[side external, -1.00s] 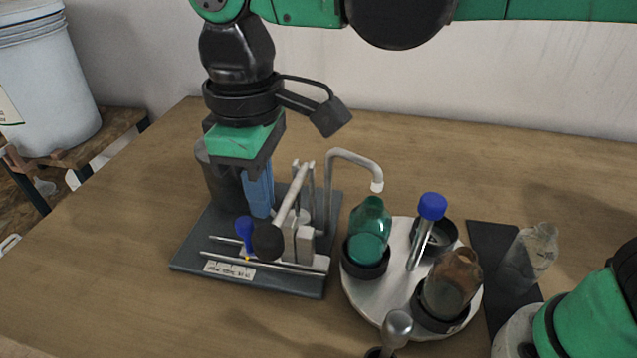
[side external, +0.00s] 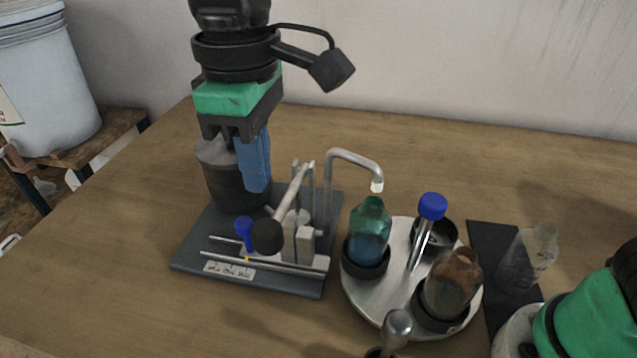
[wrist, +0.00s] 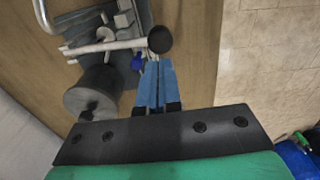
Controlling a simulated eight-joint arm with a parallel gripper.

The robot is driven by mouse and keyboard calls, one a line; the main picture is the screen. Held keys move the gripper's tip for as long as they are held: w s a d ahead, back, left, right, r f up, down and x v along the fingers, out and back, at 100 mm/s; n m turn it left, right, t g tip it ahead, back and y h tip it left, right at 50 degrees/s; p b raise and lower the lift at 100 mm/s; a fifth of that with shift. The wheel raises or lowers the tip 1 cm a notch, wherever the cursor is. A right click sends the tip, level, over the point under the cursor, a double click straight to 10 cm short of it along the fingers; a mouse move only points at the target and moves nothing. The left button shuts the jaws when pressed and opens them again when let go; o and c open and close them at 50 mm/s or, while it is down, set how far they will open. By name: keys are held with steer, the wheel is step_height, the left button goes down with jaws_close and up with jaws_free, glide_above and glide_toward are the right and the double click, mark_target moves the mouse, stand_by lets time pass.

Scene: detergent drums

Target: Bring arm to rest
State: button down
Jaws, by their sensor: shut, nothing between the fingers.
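My gripper (side external: 256,188) has blue fingers, pressed together and empty, pointing down. In the side view it is above the back left of a dark grey base plate (side external: 190,262), in front of a dark grey cylinder (side external: 218,172). In the wrist view my gripper (wrist: 156,62) shows its fingers side by side, with the cylinder (wrist: 92,92) to their left. A lever with a black knob (side external: 266,236) rises from the plate; the knob (wrist: 161,39) also shows just beyond the fingertips in the wrist view.
A bent metal pipe (side external: 350,155) rises behind the lever. A round white tray (side external: 362,298) carries a teal bottle (side external: 370,228), a blue-capped tube (side external: 432,206) and a brown jar (side external: 453,282). A clear bottle (side external: 528,258) stands on a dark strip at right. The table's front left is clear.

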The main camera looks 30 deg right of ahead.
steer(key=shift+r, duration=0.4)
steer(key=shift+d, duration=0.45)
steer(key=d+t, duration=0.1)
steer(key=d, duration=0.3)
steer(key=d+n+t+h, duration=0.1)
steer(key=d, duration=0.3)
steer(key=s+d+n+t, duration=0.1)
steer(key=d, duration=0.3)
steer(key=shift+f+h, duration=0.25)
steer(key=shift+h, duration=0.05)
steer(key=d+f+m+t+y, duration=0.1)
steer(key=d+f+m+t, duration=0.3)
steer(key=d+f+m, duration=0.4)
steer(key=d+m, duration=0.1)
steer(key=m, duration=0.2)
steer(key=shift+s+d+y, duration=0.2)
steer(key=shift+d+y, duration=0.05)
steer(key=shift+y, duration=0.05)
